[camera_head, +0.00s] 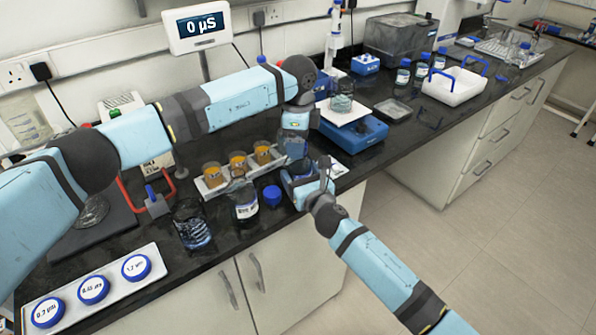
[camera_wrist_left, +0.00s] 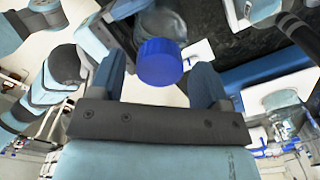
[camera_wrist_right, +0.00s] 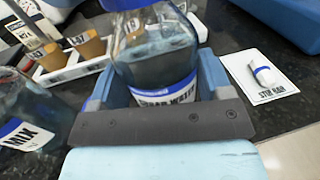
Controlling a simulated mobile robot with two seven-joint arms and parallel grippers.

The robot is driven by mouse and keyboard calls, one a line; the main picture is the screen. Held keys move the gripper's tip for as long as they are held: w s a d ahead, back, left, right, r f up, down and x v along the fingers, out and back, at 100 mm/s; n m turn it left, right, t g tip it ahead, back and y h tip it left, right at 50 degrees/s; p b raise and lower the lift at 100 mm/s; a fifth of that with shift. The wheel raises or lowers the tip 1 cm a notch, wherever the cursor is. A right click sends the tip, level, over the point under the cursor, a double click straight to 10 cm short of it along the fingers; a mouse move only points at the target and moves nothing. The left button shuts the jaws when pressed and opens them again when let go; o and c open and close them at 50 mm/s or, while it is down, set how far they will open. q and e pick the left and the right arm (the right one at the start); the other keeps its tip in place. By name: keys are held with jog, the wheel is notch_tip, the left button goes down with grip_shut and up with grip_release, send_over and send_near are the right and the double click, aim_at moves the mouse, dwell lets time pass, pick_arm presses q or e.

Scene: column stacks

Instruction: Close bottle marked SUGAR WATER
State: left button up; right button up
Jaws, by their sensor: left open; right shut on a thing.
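The clear bottle labelled SUGAR WATER (camera_wrist_right: 160,70) stands upright between the fingers of my right gripper (camera_head: 298,180), which is shut on its body. Clear liquid is inside. A blue cap (camera_wrist_left: 160,62) shows in the left wrist view at the neck end of a clear bottle. Whether it is screwed tight I cannot tell. My left gripper (camera_head: 294,152) is open above the bottle, its fingers on either side of the cap and apart from it. In the head view the arms mostly hide the bottle. Another blue cap (camera_head: 272,195) lies on the counter.
An open MIX bottle (camera_head: 243,206) stands left of the loose cap. A rack (camera_head: 213,190) with amber jars is behind it. A stir bar card (camera_wrist_right: 268,92) and a blue balance (camera_head: 352,132) are to the right. A tray (camera_head: 60,291) with blue-rimmed discs lies front left.

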pick_arm(q)
jog(key=shift+f, duration=0.5)
